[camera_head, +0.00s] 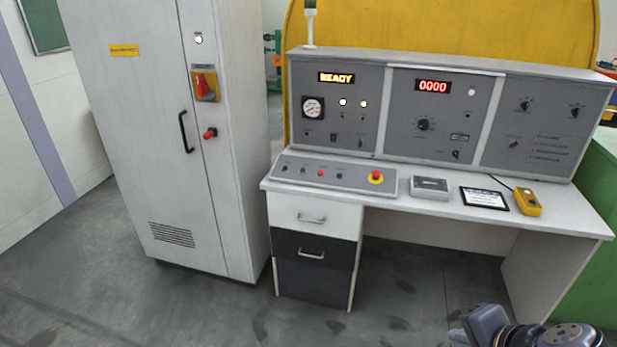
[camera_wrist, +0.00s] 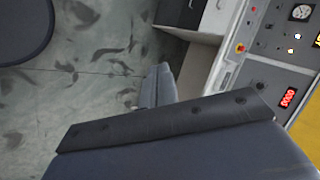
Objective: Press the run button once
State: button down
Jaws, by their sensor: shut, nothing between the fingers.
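A sloped button panel (camera_head: 320,174) lies at the left of the grey-white desk. It carries a row of small buttons, among them a green one (camera_head: 285,168), a red one (camera_head: 320,172) and a blue one (camera_head: 338,176). Their labels are too small to read, so I cannot tell which is the run button. A red mushroom knob on a yellow base (camera_head: 376,177) sits at the panel's right end and also shows in the wrist view (camera_wrist: 240,48). My gripper (camera_wrist: 156,88) is shut and empty, over the floor and apart from the panel. The head view shows only my arm at the lower right.
The console (camera_head: 437,84) behind shows READY and 0000. A grey box (camera_head: 430,188), a tablet (camera_head: 484,198) and a yellow handheld device (camera_head: 527,201) lie on the desk. A tall cabinet (camera_head: 150,130) with a red switch stands left. The floor before the desk is clear.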

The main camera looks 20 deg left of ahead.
jog(key=w+d+f+m+t+h+b, duration=0.1)
jog(key=w+d+f+m+t+b, duration=0.35)
jog(key=w+d+m, duration=0.55)
jog(key=d+f+m+h+b, duration=0.1)
jog(key=d+m, duration=0.4)
jog(key=d, duration=0.5)
jog(key=d+f+m+h+b, duration=0.1)
jog(key=d+f+m+h, duration=0.3)
jog(key=d, duration=0.6)
notch_tip(320, 180, down, 2)
jog(key=shift+d+f+m+t+h, duration=0.25)
jog(key=shift+m+t, duration=0.2)
jog(key=shift+m, duration=0.45)
jog(key=shift+w, duration=0.1)
